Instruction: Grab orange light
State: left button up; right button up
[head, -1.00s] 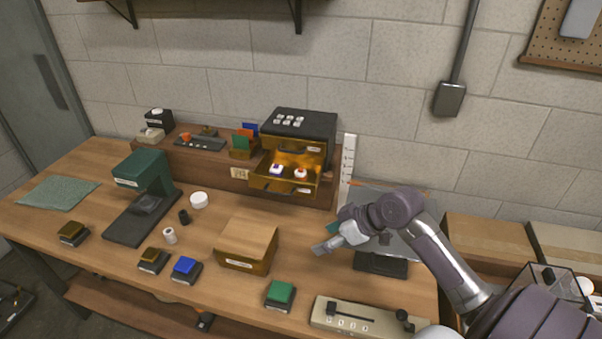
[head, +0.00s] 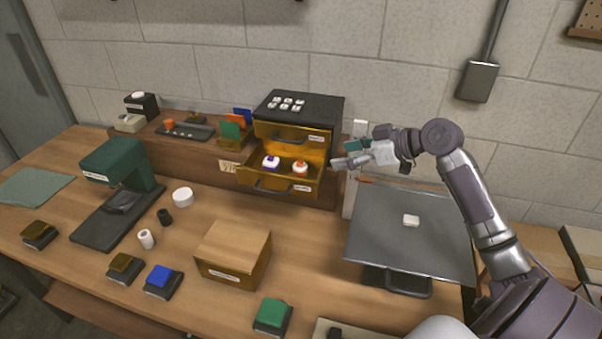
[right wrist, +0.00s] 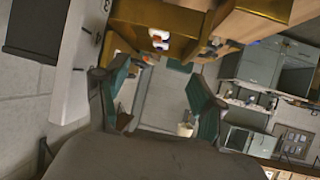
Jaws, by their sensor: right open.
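The orange light (head: 301,167) is a small white piece with an orange top, lying in the open lower drawer (head: 279,187) of the drawer cabinet. A similar white piece with a purple-blue top (head: 271,162) lies just left of it. My right gripper (head: 343,156) is open and empty, just right of the drawer and apart from the orange light. In the right wrist view its teal-padded fingers (right wrist: 165,90) are spread, with small white and coloured pieces (right wrist: 159,40) ahead. I cannot tell there which is the orange light. My left gripper is not in view.
The cabinet's black top (head: 312,106) holds several white pieces. A tilted grey plate (head: 410,240) with a white piece stands below my right arm. A white upright strip (head: 354,185) stands beside the cabinet. A wooden box (head: 234,254) and a green press (head: 116,165) stand on the table.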

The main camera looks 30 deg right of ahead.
aim_at(303, 163)
jog(key=x, duration=0.2)
jog(key=p+x, duration=0.1)
jog(key=x, duration=0.2)
jog(key=p+x, duration=0.1)
jog(key=x, duration=0.2)
jog(key=shift+w+d+f, duration=0.2)
jog(key=shift+w+f, duration=0.05)
jog(key=shift+f, duration=0.05)
jog(key=shift+w+a+f, duration=0.15)
jog(key=shift+w+f, duration=0.2)
jog(key=shift+w, duration=0.1)
jog(key=p+x, duration=0.1)
jog(key=x, duration=0.3)
jog(key=shift+w+a+f, duration=0.1)
jog(key=shift+w+a, duration=0.05)
jog(key=shift+w, duration=0.1)
jog(key=shift+w+f, duration=0.15)
jog(key=shift+c, duration=0.8)
jog(key=c, duration=1.1)
